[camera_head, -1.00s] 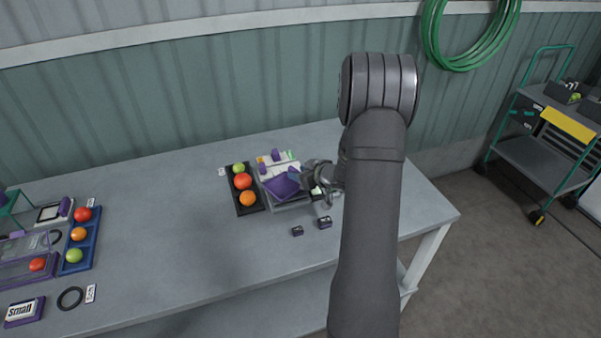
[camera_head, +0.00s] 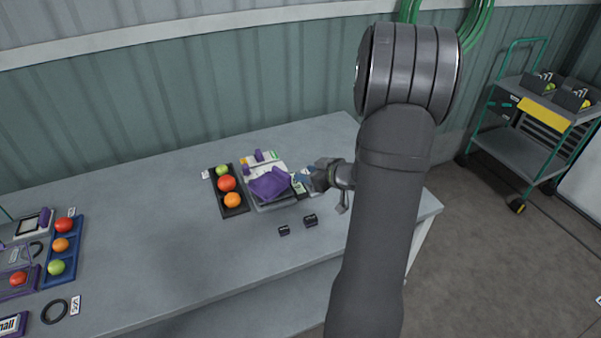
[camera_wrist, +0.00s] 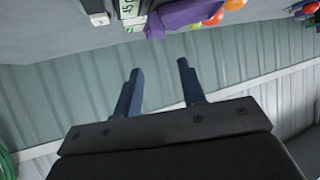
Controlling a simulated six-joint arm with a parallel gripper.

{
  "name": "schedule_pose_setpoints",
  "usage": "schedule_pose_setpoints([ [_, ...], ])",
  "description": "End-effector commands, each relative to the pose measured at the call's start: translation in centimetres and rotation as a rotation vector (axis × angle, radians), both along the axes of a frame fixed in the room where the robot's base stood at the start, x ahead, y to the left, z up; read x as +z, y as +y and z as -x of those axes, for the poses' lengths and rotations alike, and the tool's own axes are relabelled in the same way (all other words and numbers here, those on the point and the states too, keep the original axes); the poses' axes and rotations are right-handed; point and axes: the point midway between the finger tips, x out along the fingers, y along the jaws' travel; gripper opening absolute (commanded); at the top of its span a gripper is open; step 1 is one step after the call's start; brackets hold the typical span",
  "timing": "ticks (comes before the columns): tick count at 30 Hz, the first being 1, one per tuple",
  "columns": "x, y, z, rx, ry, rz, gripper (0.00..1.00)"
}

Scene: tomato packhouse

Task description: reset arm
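My gripper (camera_head: 305,178) is in the head view at the right part of the table, just right of the grey tray with the purple cloth. In the wrist view my gripper (camera_wrist: 158,82) shows two dark blue fingers spread apart with nothing between them. Behind them is the green corrugated wall. My arm hides the table's right part in the head view.
A purple cloth (camera_head: 270,184) lies on a grey tray (camera_head: 284,203). A black tray (camera_head: 237,211) holds tomatoes beside it. Two small dark blocks (camera_head: 310,220) lie in front. A blue tray (camera_head: 69,268) stands left. The table middle (camera_head: 150,215) is clear. A cart (camera_head: 520,150) stands right.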

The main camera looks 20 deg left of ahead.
Motion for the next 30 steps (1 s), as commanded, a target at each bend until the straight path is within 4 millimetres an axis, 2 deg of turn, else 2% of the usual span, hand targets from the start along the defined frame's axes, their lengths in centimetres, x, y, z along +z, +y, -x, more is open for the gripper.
schedule_pose_setpoints([
  [10, 0.1, -0.2, 0.1, 0.001, 0.000, 0.000, 0.37],
  [15, -0.3, 0.4, -0.2, 0.001, 0.000, 0.000, 0.37],
  [20, -1.4, 2.4, -0.9, 0.004, 0.001, 0.000, 0.37],
  [30, -4.7, 7.9, -3.2, 0.004, 0.000, 0.000, 0.37],
])
